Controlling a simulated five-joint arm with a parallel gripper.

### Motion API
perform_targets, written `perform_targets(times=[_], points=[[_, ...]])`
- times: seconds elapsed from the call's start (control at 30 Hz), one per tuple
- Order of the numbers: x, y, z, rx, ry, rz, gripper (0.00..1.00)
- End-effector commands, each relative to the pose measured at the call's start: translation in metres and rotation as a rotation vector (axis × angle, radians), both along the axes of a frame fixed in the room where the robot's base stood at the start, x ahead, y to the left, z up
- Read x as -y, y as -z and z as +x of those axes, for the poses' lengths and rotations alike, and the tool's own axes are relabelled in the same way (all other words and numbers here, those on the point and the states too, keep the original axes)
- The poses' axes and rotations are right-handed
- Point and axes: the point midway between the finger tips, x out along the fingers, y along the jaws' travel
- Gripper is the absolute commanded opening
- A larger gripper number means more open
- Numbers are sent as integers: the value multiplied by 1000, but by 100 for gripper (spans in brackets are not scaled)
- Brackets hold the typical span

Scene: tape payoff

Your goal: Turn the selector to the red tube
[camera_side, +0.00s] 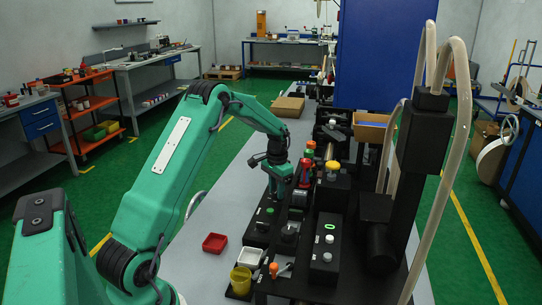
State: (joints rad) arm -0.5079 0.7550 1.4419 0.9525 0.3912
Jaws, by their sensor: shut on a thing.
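My green arm reaches in from the left. My gripper (278,192) points down over the black fixture. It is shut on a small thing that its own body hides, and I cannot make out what. A red upright part (305,174), perhaps the red tube, stands just right of my gripper; I cannot tell whether they touch. I cannot tell for sure which part is the selector. A dark round knob (289,232) sits on the fixture below my gripper. An orange-tipped lever (276,269) is nearer the front.
A yellow-topped button box (332,168) stands right of the red part. A black box with a lit green button (328,241) is nearer. A tall black column (422,140) with pale hoses rises at right. A red tray (215,243) and yellow cup (241,280) are at front left.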

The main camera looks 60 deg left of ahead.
Motion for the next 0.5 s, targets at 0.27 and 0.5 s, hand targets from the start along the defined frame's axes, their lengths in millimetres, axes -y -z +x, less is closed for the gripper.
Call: perform_targets(times=[0.27,0.5], points=[[-1,-1,0,6,-174,4,6],[-1,-1,0,8,-218,5,6]])
